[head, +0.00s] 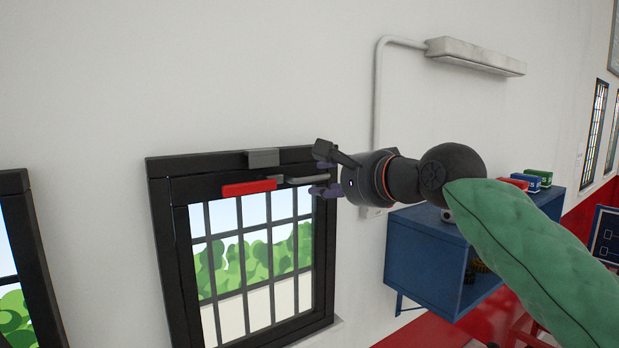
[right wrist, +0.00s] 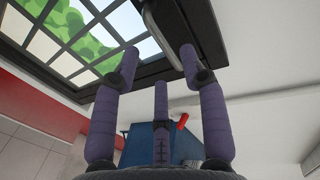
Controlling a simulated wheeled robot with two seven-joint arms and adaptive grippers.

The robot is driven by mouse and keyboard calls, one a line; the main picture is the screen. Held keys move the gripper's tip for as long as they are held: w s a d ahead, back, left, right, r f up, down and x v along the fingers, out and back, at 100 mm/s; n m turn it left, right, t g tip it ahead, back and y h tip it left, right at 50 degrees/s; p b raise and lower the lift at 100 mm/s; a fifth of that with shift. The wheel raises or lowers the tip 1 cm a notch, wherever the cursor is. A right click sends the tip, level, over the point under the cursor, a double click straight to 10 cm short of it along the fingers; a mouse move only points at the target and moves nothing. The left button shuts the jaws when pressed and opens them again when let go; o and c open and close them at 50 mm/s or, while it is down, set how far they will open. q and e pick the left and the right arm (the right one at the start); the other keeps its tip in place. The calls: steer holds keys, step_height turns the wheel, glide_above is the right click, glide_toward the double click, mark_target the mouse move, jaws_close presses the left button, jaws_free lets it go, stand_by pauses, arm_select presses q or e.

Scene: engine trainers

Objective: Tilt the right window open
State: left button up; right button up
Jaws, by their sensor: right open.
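The right window (head: 255,250) has a black frame with bars and stands in the white wall in the head view. Its top edge carries a red handle piece (head: 249,187), a grey block (head: 263,158) and a grey lever (head: 306,180). My right gripper (head: 322,171) is at the window's upper right corner, close to the end of the grey lever. In the right wrist view its purple fingers (right wrist: 158,65) are spread apart with nothing between them, and the grey lever (right wrist: 165,35) lies just beyond them. I cannot tell whether they touch. My left gripper is not in view.
A blue wall cabinet (head: 425,262) with small boxes on top stands right of the window, below my right arm. A grey pipe (head: 377,95) runs up the wall to a lamp (head: 475,56). Another window (head: 28,235) is at the left edge. The wall above is clear.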

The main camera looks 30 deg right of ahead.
mark_target(311, 181)
steer(key=p+x, duration=0.1)
steer(key=x, duration=0.5)
steer(key=shift+w+f, duration=0.1)
steer(key=shift+w, duration=0.15)
steer(key=shift+s, duration=0.15)
jaws_close()
